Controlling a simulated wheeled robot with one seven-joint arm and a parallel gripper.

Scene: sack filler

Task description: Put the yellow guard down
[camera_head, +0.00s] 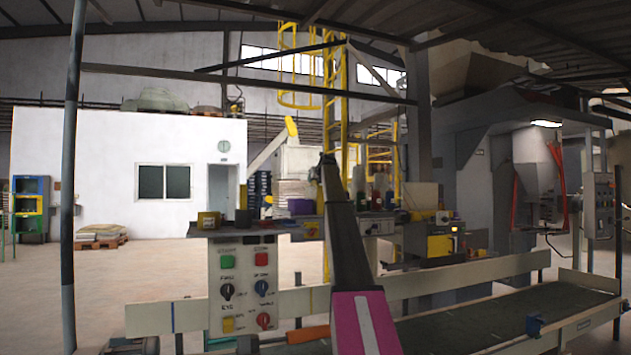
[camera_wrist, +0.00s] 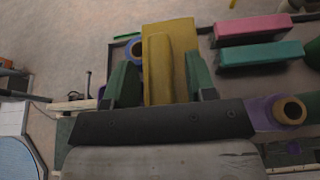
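In the wrist view the yellow guard (camera_wrist: 168,65) is a long, blocky yellow piece with a raised ridge, pointing away from my gripper's dark body. The guard's near end is hidden by the gripper body. A dark shelf top with objects shows beyond; I cannot tell whether the guard touches it. In the head view my arm reaches up and away toward the shelf (camera_head: 280,228); I cannot clearly make out the gripper there.
A pink block (camera_wrist: 252,29) and a teal block (camera_wrist: 259,55) lie right of the guard. A roll with a tan core (camera_wrist: 289,110) is near the right finger. In the head view a control panel (camera_head: 243,290) and a conveyor (camera_head: 500,318) stand in front of the cluttered shelf.

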